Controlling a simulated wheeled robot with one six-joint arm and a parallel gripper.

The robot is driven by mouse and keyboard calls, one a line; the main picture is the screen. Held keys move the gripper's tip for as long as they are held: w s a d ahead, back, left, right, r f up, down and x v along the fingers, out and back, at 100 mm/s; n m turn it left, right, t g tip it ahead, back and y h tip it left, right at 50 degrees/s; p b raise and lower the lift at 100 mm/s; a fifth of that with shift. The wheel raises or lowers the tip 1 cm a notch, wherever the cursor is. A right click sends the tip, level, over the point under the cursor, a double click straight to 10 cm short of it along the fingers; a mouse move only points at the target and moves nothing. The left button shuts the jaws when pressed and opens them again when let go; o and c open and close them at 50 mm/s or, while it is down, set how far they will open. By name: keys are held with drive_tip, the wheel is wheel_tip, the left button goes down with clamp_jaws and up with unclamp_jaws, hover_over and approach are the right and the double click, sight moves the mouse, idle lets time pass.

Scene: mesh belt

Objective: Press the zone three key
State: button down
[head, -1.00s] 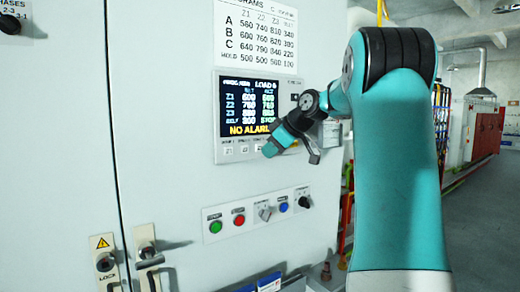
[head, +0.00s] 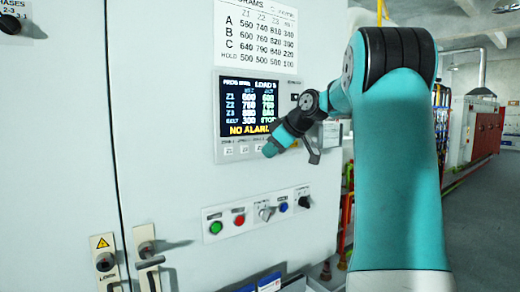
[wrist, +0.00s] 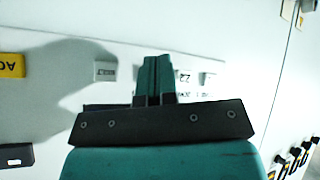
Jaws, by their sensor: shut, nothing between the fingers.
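The control panel (head: 222,110) hangs on the pale cabinet, with a lit display (head: 250,108) and a row of small keys below it. In the head view, the first key (head: 228,151) and the second key (head: 243,149) show left of my gripper (head: 268,151); the rest of the row is partly hidden by it. In the wrist view, my gripper (wrist: 158,60) is shut and empty, its fingertips over the key row. A key that seems marked Z2 (wrist: 182,77) is right of the fingers, a belt key (wrist: 105,71) left. The zone three key seems hidden behind the fingers. Contact cannot be told.
Below the panel is a strip with a green button (head: 215,227), a red button (head: 239,220), a blue button (head: 283,207) and knobs. A printed programs chart (head: 256,35) is above the display. Cabinet handles (head: 147,258) stick out at lower left.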

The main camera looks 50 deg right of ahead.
drive_tip(key=shift+w, duration=0.15)
idle(0.3)
drive_tip(key=shift+w+d, duration=0.1)
drive_tip(key=shift+w, duration=0.2)
drive_tip(key=shift+w, duration=0.35)
idle(0.5)
drive_tip(key=shift+s, duration=0.8)
drive_tip(key=shift+s+a+b, duration=0.25)
drive_tip(key=shift+s+b, duration=0.1)
drive_tip(key=shift+s, duration=0.45)
drive_tip(key=shift+s+a+b, duration=0.2)
drive_tip(key=shift+s+b, duration=0.1)
drive_tip(key=shift+s, duration=0.55)
drive_tip(key=shift+s+a+b, duration=0.25)
drive_tip(key=shift+s+b, duration=0.1)
drive_tip(key=shift+s, duration=0.45)
